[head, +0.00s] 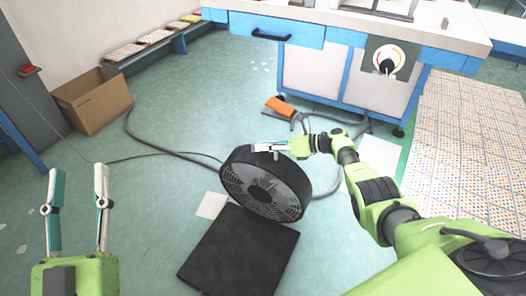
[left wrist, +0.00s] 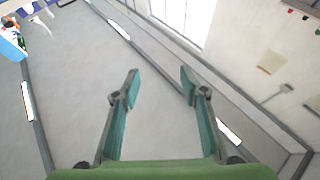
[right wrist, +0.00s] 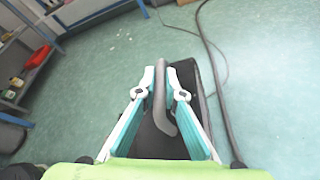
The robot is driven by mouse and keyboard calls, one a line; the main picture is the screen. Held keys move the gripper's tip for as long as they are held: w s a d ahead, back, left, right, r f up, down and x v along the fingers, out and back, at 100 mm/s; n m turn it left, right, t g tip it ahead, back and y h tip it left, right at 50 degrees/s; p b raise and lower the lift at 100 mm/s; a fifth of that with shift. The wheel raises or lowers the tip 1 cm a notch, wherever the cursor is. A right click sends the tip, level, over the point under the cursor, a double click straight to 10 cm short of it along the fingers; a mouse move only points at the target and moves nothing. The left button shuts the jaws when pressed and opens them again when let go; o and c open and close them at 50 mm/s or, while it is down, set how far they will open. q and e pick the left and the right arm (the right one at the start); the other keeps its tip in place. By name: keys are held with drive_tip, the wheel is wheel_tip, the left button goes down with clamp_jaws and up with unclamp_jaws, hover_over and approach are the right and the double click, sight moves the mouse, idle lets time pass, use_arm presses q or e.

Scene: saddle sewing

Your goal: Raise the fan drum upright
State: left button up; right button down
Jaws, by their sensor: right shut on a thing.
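The fan drum (head: 262,187) is a round black fan with a grille, in the middle of the head view. It stands tilted on its rim at the far edge of a black mat (head: 240,250). My right gripper (head: 268,148) is at the top of the drum. In the right wrist view its fingers (right wrist: 163,95) are shut on a grey handle (right wrist: 161,105) on the drum's rim. My left gripper (head: 76,190) is raised at the left, open and empty, far from the drum. In the left wrist view its fingers (left wrist: 160,88) are apart, facing wall and ceiling.
A cardboard box (head: 92,100) stands at the left wall. A blue and white workbench (head: 345,60) is at the back. An orange tool (head: 280,107) lies on the floor before it. A dark cable (head: 160,147) crosses the floor. The floor left of the drum is mostly clear.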

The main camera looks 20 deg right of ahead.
use_arm(q)
drive_tip(key=shift+s+d+r+t, duration=0.15)
drive_tip(key=shift+s+r+t, duration=0.1)
drive_tip(key=shift+r+t, duration=0.25)
drive_tip(key=shift+s+d+r+t, duration=0.15)
drive_tip(key=shift+s+r+t, duration=0.15)
drive_tip(key=shift+r, duration=0.4)
use_arm(e)
drive_tip(key=shift+w+d+f, duration=0.1)
drive_tip(key=shift+w+d, duration=0.3)
drive_tip(key=shift+d, duration=0.15)
use_arm(q)
drive_tip(key=shift+w, duration=0.1)
use_arm(e)
drive_tip(key=c, duration=2.1)
unclamp_jaws()
drive_tip(key=shift+c, duration=0.2)
drive_tip(key=v, duration=1.2)
